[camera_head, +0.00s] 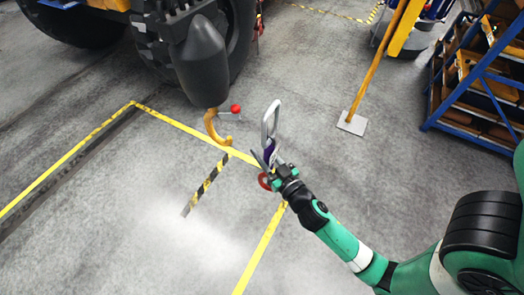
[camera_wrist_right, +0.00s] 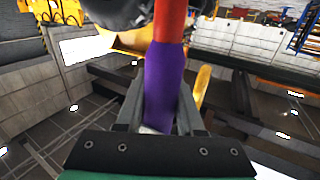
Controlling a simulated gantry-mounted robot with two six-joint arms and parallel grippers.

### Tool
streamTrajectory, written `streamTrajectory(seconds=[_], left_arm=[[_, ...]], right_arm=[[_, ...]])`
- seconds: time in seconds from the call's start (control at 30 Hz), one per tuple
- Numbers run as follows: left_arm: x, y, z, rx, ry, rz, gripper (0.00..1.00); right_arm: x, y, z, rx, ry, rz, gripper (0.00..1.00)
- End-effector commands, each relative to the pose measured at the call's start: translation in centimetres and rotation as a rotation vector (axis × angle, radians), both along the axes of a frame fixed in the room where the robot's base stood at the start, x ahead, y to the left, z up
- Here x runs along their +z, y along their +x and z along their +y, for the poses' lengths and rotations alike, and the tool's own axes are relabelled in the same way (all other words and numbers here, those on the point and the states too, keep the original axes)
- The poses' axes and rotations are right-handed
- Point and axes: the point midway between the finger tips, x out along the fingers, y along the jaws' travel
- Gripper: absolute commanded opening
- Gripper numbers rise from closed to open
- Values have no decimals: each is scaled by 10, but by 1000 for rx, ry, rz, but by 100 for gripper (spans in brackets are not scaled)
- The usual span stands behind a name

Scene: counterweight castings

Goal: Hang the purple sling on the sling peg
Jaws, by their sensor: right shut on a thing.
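My right gripper (camera_head: 269,165) is shut on the purple sling (camera_head: 269,152). In the right wrist view the purple part (camera_wrist_right: 163,85) stands between the two fingers (camera_wrist_right: 158,118), with a red part (camera_wrist_right: 170,20) beyond it. A silver link (camera_head: 270,121) rises above the gripper, and a red loop (camera_head: 264,181) shows just below it. A yellow hook (camera_head: 214,129) hangs under a dark, rounded body, left of the gripper and apart from it. A short rod with a red ball (camera_head: 235,109) sticks out beside the hook; I cannot tell if this is the sling peg. My left gripper is not in view.
A large machine with black tyres (camera_head: 243,40) stands at the back left. A yellow post on a white base plate (camera_head: 352,123) stands right of the gripper. A blue rack (camera_head: 455,105) is at the far right. The grey floor with yellow lines is clear in front.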

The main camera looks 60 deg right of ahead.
Motion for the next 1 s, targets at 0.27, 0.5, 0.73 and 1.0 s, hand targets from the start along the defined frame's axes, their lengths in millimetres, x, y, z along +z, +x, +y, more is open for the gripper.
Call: streamTrajectory(seconds=[0.27,0.5,0.73,1.0], left_arm=[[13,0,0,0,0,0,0],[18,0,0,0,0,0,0],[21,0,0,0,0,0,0],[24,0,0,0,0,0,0]], right_arm=[[13,-9,0,0,-2,-3,0],[14,-23,1,0,-3,-4,0],[15,-37,2,0,-2,-3,0],[15,-53,3,1,-3,-4,0]])
